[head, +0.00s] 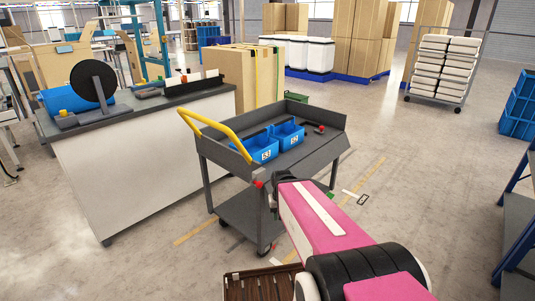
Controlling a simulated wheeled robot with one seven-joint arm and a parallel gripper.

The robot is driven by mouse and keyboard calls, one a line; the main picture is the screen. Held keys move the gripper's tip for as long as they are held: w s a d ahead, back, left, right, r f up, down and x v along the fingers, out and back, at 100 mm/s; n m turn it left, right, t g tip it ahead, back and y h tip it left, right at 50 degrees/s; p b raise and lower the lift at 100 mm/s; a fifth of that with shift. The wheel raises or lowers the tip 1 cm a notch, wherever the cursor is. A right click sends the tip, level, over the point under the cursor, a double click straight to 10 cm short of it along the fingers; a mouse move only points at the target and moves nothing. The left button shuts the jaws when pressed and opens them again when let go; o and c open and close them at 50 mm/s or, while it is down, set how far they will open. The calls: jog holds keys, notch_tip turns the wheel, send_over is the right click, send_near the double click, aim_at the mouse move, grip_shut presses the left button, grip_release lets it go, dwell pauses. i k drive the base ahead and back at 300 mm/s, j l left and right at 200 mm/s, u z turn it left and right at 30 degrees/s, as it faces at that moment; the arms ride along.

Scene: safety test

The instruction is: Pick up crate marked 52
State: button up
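Two small open blue crates stand side by side on the top tray of a grey cart (325,147). The left crate (254,146) and the right crate (285,131) each carry a white label with dark marks on the front. The labels are too small to read surely, so I cannot tell which is marked 52. My pink arm reaches up from the lower right. Its dark end, my gripper (280,183), is at the cart's near edge, below and in front of the crates and apart from them. Its fingers cannot be made out.
The cart has a yellow handle (213,133), raised tray walls and a dark tool (313,127) right of the crates. A workbench (150,145) stands left. A brown slatted crate (262,286) is on the floor below. Blue shelving (516,215) stands right; open floor lies between.

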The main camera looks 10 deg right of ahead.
aim_at(283, 132)
jog(key=i+l, duration=0.15)
jog(key=l, duration=0.15)
jog(key=i+l, duration=0.15)
jog(key=l, duration=0.15)
jog(key=i+l+u, duration=0.1)
jog(key=l, duration=0.2)
jog(key=i+l, duration=0.2)
jog(key=j, duration=0.1)
jog(key=l, duration=0.2)
jog(key=j, duration=0.25)
